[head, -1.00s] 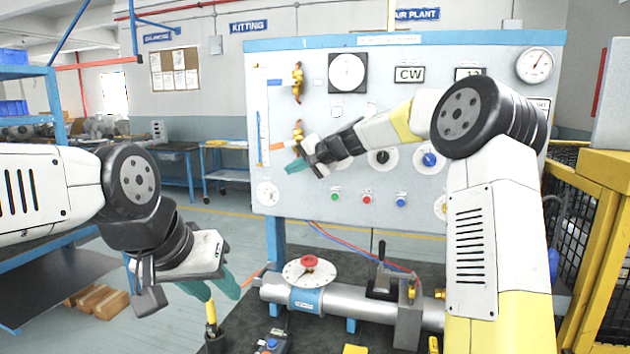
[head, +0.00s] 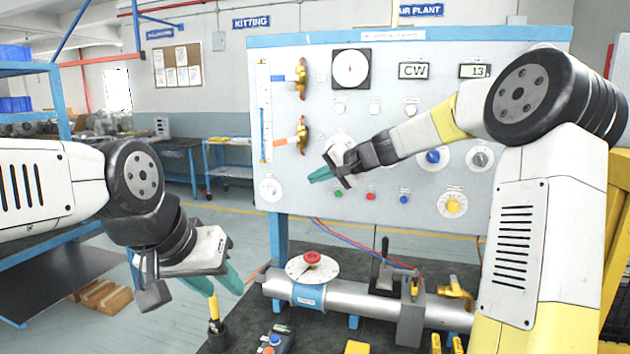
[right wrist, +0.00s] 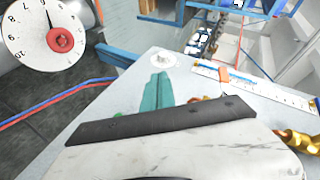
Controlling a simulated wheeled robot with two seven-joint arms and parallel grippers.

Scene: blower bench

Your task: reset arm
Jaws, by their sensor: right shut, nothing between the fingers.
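My right gripper (head: 312,177) is shut and empty, its teal fingers together in front of the panel's lower left part. In the right wrist view its fingers (right wrist: 157,92) show close together against the panel. My left gripper (head: 220,288) hangs at the lower left with its teal fingers apart and nothing seen between them. The blower panel (head: 225,115) has no point of contact with the left gripper. I cannot tell whether the right fingertips touch the panel.
Brass valves (head: 301,78) with blue and orange levers are on the panel's left side. A pipe (head: 345,302) with a red-knobbed dial (head: 312,259) lies on the bench below. A yellow-handled tool (head: 213,308) stands under the left gripper. A yellow guard frame (head: 618,230) is at right.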

